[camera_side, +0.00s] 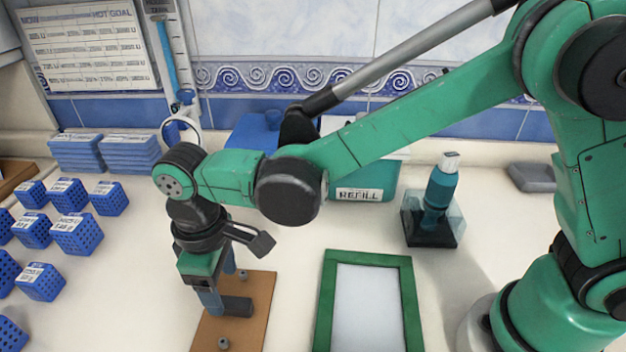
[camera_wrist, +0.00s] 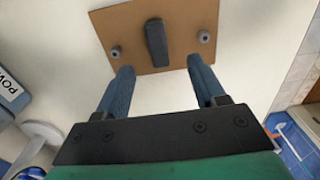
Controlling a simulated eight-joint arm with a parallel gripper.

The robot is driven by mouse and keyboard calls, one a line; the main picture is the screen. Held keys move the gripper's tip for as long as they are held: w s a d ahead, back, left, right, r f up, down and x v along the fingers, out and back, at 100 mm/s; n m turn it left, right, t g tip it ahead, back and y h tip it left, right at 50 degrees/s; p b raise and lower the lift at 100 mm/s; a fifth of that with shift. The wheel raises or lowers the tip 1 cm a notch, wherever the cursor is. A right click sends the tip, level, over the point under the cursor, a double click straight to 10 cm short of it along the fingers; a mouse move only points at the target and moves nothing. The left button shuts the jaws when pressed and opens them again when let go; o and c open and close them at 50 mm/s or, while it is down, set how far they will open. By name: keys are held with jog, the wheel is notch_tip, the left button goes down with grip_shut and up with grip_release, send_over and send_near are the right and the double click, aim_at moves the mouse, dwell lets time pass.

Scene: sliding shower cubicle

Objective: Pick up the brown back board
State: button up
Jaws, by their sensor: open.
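The brown back board (camera_side: 262,290) lies flat on the white counter in front of the arm, running off the bottom edge of the side view. It has a dark raised handle (camera_side: 235,306) in its middle and small grey knobs (camera_side: 243,274) near its ends. My gripper (camera_side: 219,282) is open and points down over the board. In the wrist view the board (camera_wrist: 190,20) is at the top, with the handle (camera_wrist: 157,42) between the lines of my two blue-grey fingers (camera_wrist: 158,65) but beyond their tips. Nothing is held between them.
A green-framed panel (camera_side: 410,305) lies right of the board. Several blue perforated blocks (camera_side: 78,233) stand at left. A teal box marked REFILL (camera_side: 375,182) and a bottle in a holder (camera_side: 439,187) stand behind. The counter between the blocks and the board is clear.

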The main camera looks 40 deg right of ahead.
aim_at(229, 301)
jog(key=shift+f, duration=2.4)
grip_shut()
